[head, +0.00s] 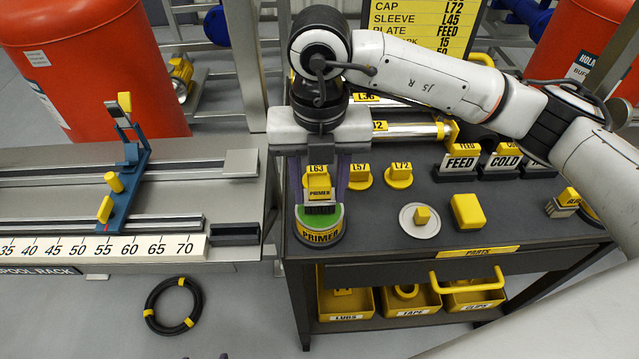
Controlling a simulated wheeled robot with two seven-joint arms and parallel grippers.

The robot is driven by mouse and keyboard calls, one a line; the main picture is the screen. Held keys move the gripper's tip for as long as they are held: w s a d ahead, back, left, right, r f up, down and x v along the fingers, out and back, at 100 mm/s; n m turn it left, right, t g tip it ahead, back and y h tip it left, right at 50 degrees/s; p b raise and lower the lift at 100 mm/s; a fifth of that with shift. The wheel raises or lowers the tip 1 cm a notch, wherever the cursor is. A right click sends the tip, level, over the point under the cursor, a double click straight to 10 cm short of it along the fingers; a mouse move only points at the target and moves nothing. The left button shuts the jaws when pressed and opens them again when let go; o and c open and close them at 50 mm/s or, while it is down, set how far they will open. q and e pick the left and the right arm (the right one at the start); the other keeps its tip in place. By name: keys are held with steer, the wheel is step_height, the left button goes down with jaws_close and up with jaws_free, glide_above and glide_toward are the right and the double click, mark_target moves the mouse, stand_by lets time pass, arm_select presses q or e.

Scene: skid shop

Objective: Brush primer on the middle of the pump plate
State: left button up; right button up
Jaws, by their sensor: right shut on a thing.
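The brush's dark bristles (320,209) are at the green top of the primer pot (320,235), at the front left corner of the dark bench. I cannot tell how deep the bristles are in the pot. Small dark tips at the bottom edge may be my left gripper (256,356); its opening cannot be judged. I cannot identify the pump plate with certainty in this view.
The bench (390,240) also holds a pale disc with a yellow knob (420,219), a yellow block (467,211), tags L57 and L72, and FEED and COLD stands (460,163). The spool rack (110,245) with its scale is left. A black ring (172,305) lies on the floor.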

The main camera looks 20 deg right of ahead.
mark_target(319, 180)
steer(key=shift+f+b, duration=0.5)
stand_by(1.5)
steer(key=shift+r, duration=0.15)
steer(key=shift+r+p, duration=2.1)
steer(key=shift+r, duration=1.35)
